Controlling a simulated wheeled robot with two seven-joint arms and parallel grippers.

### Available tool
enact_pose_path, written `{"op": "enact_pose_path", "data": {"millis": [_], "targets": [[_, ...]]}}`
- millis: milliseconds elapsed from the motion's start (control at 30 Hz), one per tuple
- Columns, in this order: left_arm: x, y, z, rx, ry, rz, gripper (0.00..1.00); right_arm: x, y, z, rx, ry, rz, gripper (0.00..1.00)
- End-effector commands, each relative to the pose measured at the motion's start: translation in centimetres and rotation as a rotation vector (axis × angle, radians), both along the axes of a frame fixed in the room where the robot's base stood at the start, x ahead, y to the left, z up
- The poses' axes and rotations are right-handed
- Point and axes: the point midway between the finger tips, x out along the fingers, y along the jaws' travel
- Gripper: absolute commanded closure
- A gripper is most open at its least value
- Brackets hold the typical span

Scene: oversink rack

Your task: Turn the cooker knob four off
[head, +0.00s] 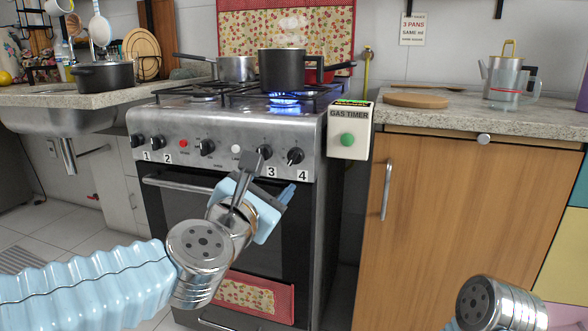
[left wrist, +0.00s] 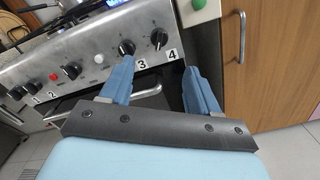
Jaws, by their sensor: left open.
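Knob four (head: 295,156) is a black knob at the right end of the cooker's front panel, above the label 4. It also shows in the left wrist view (left wrist: 159,38), with its grip bar near upright and slightly tilted. Blue flames (head: 285,99) burn under the dark pot. My left gripper (left wrist: 158,70) is open and empty, in front of the cooker and below knobs three and four, apart from them. In the left wrist view, knob four lies beyond the gap between the fingertips. My right gripper is out of view.
Knob three (left wrist: 126,47) is close left of knob four. The gas timer box (head: 348,132) stands to the right of the panel. The oven handle (head: 205,183) runs below the knobs. A wooden cabinet (head: 450,230) is to the right.

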Motion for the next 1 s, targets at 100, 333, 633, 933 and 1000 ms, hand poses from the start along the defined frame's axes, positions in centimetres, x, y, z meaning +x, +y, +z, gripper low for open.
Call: {"op": "enact_pose_path", "data": {"millis": [100, 333, 633, 933, 1000], "targets": [[2.3, -0.7, -0.2, 0.004, 0.004, 0.001, 0.39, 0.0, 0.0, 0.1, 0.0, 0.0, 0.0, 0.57], [7.5, -2.4, -0.2, 0.007, 0.004, 0.001, 0.39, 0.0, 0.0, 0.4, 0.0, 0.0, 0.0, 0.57], [11.6, -3.7, -0.2, 0.008, 0.003, 0.001, 0.39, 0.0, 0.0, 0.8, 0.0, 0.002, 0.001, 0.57], [12.2, -3.8, -0.2, 0.009, 0.001, 0.001, 0.39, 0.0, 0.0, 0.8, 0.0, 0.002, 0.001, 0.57], [12.2, -3.8, -0.2, 0.009, 0.001, 0.001, 0.4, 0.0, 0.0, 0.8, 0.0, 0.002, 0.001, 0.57]]}}
